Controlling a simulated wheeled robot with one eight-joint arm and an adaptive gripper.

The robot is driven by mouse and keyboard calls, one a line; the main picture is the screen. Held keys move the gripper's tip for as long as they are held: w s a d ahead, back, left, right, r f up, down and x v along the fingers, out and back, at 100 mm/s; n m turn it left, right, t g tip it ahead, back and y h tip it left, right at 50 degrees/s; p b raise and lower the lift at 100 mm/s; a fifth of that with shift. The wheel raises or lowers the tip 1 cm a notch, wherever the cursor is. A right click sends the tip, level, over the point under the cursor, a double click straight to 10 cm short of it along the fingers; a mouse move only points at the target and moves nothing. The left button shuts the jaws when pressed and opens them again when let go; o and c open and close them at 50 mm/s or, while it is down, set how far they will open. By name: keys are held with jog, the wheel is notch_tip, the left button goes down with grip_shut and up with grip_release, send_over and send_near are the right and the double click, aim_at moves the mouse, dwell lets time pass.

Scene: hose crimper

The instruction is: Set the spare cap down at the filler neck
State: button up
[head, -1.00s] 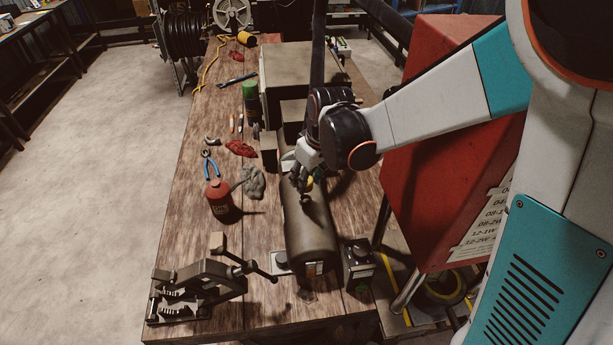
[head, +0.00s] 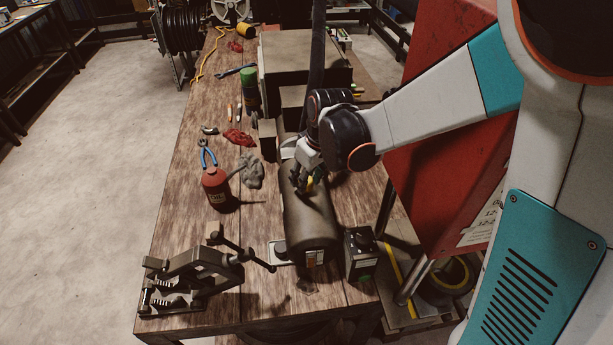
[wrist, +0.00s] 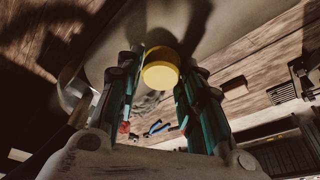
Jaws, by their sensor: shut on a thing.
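The yellow spare cap (wrist: 160,74) sits between my fingertips in the wrist view, with its round face toward the camera. My gripper (wrist: 158,60) is shut on it. In the head view my gripper (head: 304,184) points down over the top of the dark cylindrical tank (head: 311,228), and a sliver of the yellow cap (head: 311,182) shows beside the fingers. The tank's curved surface (wrist: 205,22) lies close behind the cap in the wrist view. I cannot make out the filler neck, nor tell whether the cap touches the tank.
A metal vise (head: 190,280) stands at the front left, a small dark box (head: 360,256) at the front right. A red cabinet (head: 435,160) stands right of the bench.

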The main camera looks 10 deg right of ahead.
jog(key=shift+f, duration=0.25)
jog(key=o, duration=1)
jog(key=shift+r, duration=0.1)
jog(key=v, duration=1.1)
jog(key=shift+s+d+r, duration=0.15)
jog(key=shift+s+r, duration=0.15)
